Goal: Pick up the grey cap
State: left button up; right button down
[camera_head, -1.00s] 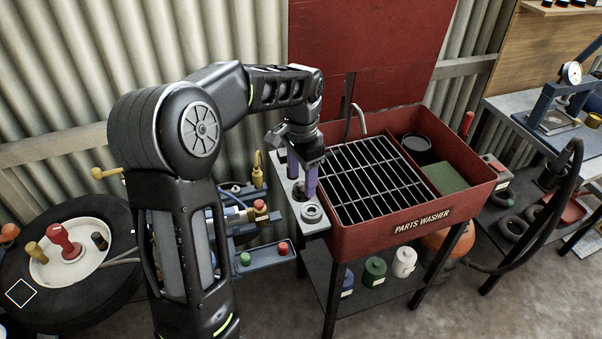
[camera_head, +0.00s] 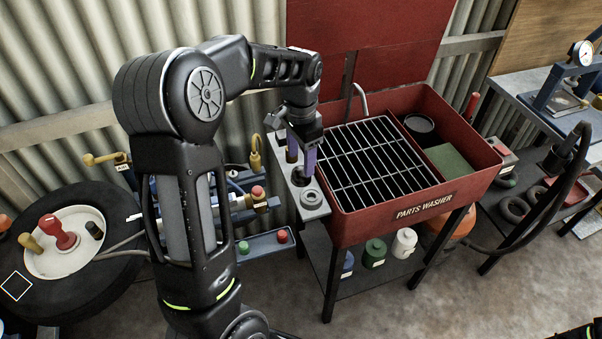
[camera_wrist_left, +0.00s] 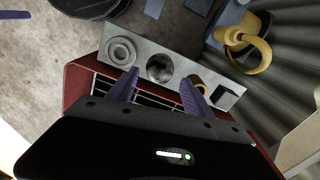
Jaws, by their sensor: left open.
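A round, dark grey, shiny piece that looks like the grey cap (camera_wrist_left: 160,67) sits on the narrow grey side shelf (camera_wrist_left: 142,54) of the parts washer. In the head view it is largely hidden at my left gripper (camera_head: 301,160). The gripper is open, with its purple fingers pointing down over the shelf. In the left wrist view the fingertips (camera_wrist_left: 160,79) stand either side of the cap's line, and nothing is held between them. I cannot tell whether they touch the shelf. My right gripper is out of view.
A pale grey ring (camera_head: 311,197) lies on the shelf's front end; a brass piece (camera_wrist_left: 198,83) and a dark square (camera_wrist_left: 222,97) are at its other end. The red washer basin (camera_head: 390,224) with its black grate (camera_head: 368,165) adjoins the shelf. Yellow-handled fittings (camera_head: 255,155) stand close to the left.

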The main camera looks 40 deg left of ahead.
aim_at(301, 169)
pick_arm(q)
jog(key=shift+w+f+p, duration=0.1)
jog(key=shift+f+p, duration=0.65)
jog(key=shift+f, duration=1.85)
jog(key=c, duration=1.1)
jog(key=shift+r, duration=0.1)
jog(key=shift+c, duration=0.2)
notch_tip(301, 169, up, 10)
jog(key=shift+f+b, duration=0.1)
jog(key=shift+b, duration=0.65)
